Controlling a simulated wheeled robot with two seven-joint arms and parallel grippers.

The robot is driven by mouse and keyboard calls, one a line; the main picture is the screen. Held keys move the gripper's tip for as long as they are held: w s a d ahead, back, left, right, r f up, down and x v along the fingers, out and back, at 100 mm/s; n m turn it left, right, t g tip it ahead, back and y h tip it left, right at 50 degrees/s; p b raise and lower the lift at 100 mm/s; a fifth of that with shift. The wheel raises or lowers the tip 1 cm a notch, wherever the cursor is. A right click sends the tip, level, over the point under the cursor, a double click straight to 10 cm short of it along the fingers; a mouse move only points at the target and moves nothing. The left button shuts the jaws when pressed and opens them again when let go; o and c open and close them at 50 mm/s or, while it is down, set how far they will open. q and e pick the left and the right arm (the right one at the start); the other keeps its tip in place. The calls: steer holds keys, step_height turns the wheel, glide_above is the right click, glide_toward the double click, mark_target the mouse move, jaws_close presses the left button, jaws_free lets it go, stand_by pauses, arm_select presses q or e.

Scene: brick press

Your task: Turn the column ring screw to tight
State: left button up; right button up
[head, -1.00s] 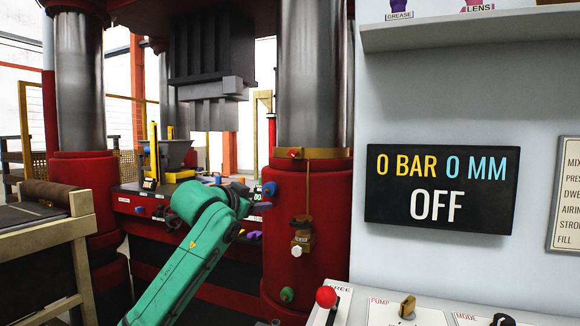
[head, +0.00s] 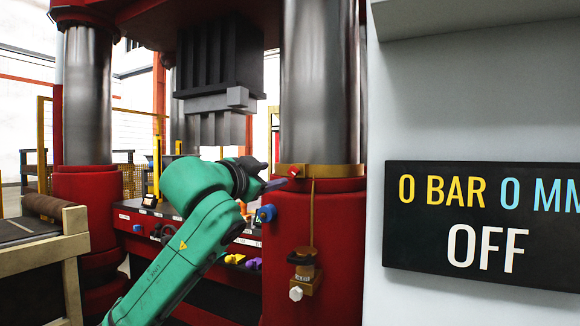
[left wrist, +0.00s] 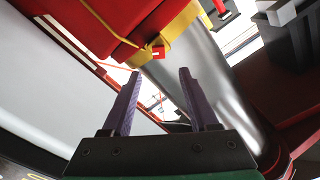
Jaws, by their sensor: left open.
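The brass column ring (head: 335,170) wraps the column at the top of its red base. A small red screw head (head: 293,171) shows on the ring's left front. My left gripper (head: 275,184) is just left of the ring, its purple fingers partly hidden by my wrist in the head view. In the left wrist view, the open fingers (left wrist: 160,73) stand apart with nothing between them. Beyond their tips show the yellow ring (left wrist: 183,30) and a red piece with a pale mark (left wrist: 158,53), likely the screw. My right gripper is not in view.
A blue knob (head: 266,213) and a brass valve with a tag (head: 304,265) sit on the red base below the ring. A display reading "0 BAR", "OFF" (head: 480,215) hangs on the right wall. A roller bench (head: 40,240) stands left.

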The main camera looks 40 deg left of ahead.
mark_target(292, 172)
arm_select(q)
steer(key=p+x, duration=0.4)
steer(key=x, duration=0.5)
steer(key=shift+w+a+f, duration=0.1)
steer(key=shift+w+f, duration=0.05)
steer(key=shift+w, duration=0.3)
jaws_close()
